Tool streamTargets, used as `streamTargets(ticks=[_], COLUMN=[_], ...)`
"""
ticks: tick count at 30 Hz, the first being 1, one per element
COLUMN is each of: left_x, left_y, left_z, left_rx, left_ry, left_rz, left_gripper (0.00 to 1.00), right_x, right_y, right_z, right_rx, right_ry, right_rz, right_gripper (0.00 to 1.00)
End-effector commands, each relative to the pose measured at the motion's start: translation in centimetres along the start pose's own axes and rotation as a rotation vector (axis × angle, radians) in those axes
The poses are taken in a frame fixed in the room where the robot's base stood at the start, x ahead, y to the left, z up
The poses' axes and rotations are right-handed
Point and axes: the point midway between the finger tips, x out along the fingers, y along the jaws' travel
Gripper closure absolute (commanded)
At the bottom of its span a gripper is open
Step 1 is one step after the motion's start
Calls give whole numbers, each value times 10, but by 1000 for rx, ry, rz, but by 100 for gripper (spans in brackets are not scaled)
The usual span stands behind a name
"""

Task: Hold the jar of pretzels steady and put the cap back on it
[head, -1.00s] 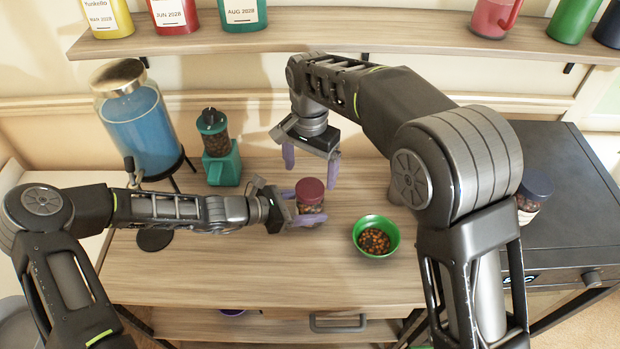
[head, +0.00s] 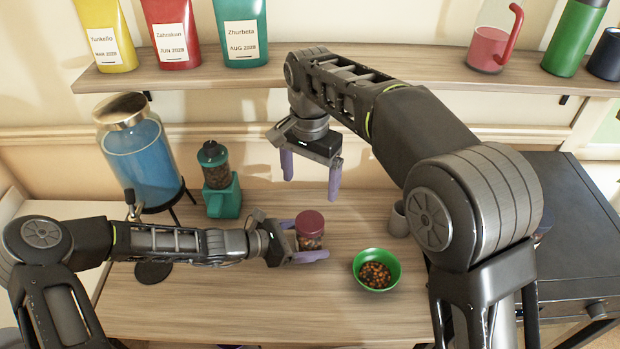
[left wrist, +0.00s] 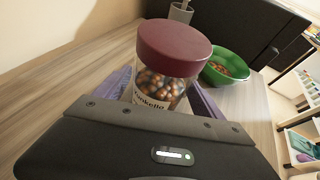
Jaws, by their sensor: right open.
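The jar (head: 311,242) stands upright on the table, with small brown-orange pieces inside and a label. It also shows in the left wrist view (left wrist: 160,88). The dark red cap (head: 309,223) sits on top of the jar and looks level; the left wrist view shows the cap too (left wrist: 174,46). My left gripper (head: 305,240) has its purple fingers on both sides of the jar body, below the cap, and appears closed on it. My right gripper (head: 310,182) is open and empty, above and behind the jar, fingers pointing down, clear of the cap.
A green bowl (head: 377,269) of similar pieces stands right of the jar. A grey cup (head: 398,220) is behind it. A green grinder (head: 221,190) and a blue drink dispenser (head: 145,150) stand at the left. A shelf (head: 350,72) runs across the back. The front table is clear.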

Motion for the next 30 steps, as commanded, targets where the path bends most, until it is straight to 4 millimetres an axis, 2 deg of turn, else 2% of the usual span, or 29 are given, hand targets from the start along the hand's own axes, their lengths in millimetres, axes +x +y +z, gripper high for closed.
streamTargets(ticks=[10, 14, 24, 30], left_x=[-1, -8, -58, -77], left_y=[0, 1, 1, 0], left_z=[0, -1, -2, 0], left_rx=[1, 2, 2, 0], left_ry=[0, 1, 3, 0], left_rz=[1, 2, 3, 1], left_gripper=[14, 14, 14, 14], right_x=[0, 2, 10, 12], right_y=[0, 0, 0, 0], right_z=[0, 0, 0, 0], right_rx=[0, 0, 0, 0], right_ry=[0, 0, 0, 0], right_rz=[0, 0, 0, 0], right_gripper=[13, 13, 13, 13])
